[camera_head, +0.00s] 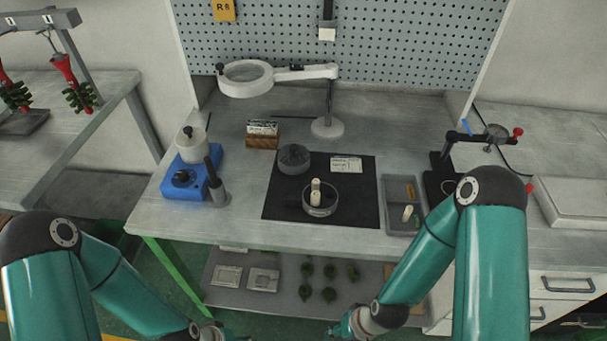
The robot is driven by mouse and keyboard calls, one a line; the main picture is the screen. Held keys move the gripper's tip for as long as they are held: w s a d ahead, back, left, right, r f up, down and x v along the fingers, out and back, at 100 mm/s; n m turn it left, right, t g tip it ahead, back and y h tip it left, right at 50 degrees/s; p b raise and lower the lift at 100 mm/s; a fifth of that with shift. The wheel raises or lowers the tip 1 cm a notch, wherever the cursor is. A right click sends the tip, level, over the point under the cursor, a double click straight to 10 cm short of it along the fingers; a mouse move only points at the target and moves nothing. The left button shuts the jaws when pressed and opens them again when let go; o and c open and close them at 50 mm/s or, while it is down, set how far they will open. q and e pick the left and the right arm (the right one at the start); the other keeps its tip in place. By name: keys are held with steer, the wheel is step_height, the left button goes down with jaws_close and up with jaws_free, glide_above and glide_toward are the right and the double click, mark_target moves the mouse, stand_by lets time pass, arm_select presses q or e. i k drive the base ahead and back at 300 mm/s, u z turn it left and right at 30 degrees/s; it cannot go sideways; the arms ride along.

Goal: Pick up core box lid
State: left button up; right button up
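A round grey box (320,208) with pale upright pieces in it stands open on the black mat (280,206) on the workbench. A dark grey round piece (294,158), which looks like the core box lid, lies on the mat behind and left of the box, apart from it. My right gripper (340,327) is low at the bottom centre, in front of the bench and well away from the lid. My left gripper (232,336) is at the bottom edge, mostly cut off. Neither gripper's fingers show clearly enough to tell open from shut.
A white card (346,164) lies on the mat. A blue heater unit (187,178) stands at left, a grey tray (402,225) at right. A magnifier lamp (328,127) stands behind the mat. A lower shelf (232,300) holds several green pieces and plates.

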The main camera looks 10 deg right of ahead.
mark_target(293, 159)
steer(key=z, duration=1.1)
steer(key=i, duration=0.15)
steer(key=u, duration=2.65)
steer(key=k, duration=1.65)
steer(key=z, duration=0.3)
steer(key=i, duration=1)
steer(key=z, duration=0.05)
